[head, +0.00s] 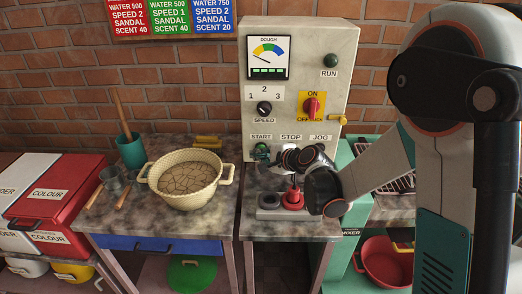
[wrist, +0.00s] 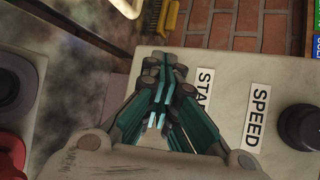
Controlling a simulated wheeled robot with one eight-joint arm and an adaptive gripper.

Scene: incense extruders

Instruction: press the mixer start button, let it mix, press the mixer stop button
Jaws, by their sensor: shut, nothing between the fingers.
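The pale mixer control panel (head: 297,90) stands against the brick wall, with START, STOP and JOG labels along its lower part. The green start button (head: 261,151) is partly visible under the START label. My gripper (head: 272,156) is shut and empty, its tips at the start button; I cannot tell whether they press it. In the wrist view, my gripper (wrist: 163,82) covers the button beside the START label (wrist: 203,93). The stop button is hidden behind my gripper. The RUN lamp (head: 330,60) is dark green and looks unlit. The dough gauge (head: 268,55) is above.
A red on/off switch (head: 312,107) and black speed knob (head: 264,108) are higher on the panel. A box with a red mushroom button (head: 293,200) sits on the table below my wrist. A cream bowl (head: 187,196) of cracked dough-like material stands left.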

